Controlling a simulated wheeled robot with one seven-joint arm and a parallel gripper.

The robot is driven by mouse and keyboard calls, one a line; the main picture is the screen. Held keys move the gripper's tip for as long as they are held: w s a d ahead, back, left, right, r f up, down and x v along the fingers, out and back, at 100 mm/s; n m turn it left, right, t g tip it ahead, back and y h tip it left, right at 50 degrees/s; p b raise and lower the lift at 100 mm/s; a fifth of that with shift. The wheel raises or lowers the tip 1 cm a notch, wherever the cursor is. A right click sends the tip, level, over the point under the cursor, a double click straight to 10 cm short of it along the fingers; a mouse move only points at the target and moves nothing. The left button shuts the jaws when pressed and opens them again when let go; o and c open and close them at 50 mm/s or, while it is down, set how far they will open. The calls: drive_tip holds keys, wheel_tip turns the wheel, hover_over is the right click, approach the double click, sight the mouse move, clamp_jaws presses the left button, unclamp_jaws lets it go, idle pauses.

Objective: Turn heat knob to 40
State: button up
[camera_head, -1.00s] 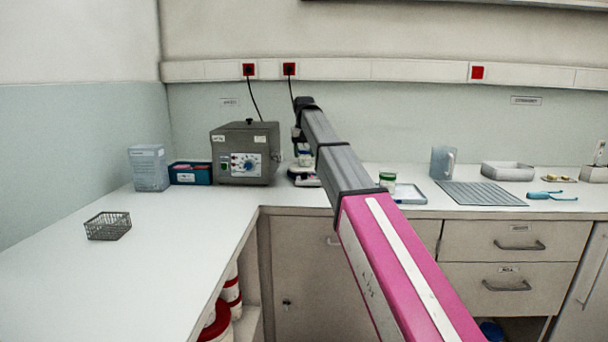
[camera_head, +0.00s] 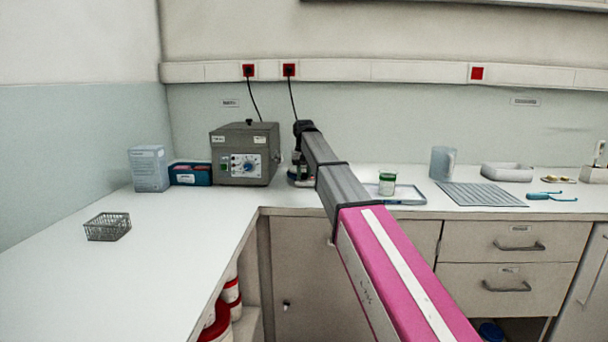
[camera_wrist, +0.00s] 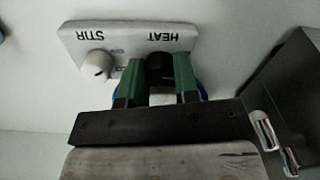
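The black heat knob (camera_wrist: 160,68) shows in the wrist view under the upside-down word HEAT on the white front of the stirrer hotplate (camera_wrist: 120,38). My gripper (camera_wrist: 159,66) has its two green fingers apart, one on each side of this knob. I see no clear gap, but cannot tell whether the fingers touch it. The pale stir knob (camera_wrist: 97,66) is to the left, outside the fingers. The heat scale and the knob's pointer cannot be read. In the head view my arm hides most of the hotplate, and the fingertips are not clear.
A grey box device (camera_head: 245,153) with a blue dial stands left of my gripper; its dark side (camera_wrist: 290,85) is close on the right in the wrist view. A green-labelled jar (camera_head: 387,184) and a tray (camera_head: 410,196) are to the right. The left counter is mostly clear.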

sight(304, 174)
drive_tip(key=c, duration=0.3)
drive_tip(key=shift+m, duration=0.8)
drive_tip(key=o, duration=0.9)
wheel_tip(304, 174, up, 11)
drive_tip(key=shift+s+f, duration=0.1)
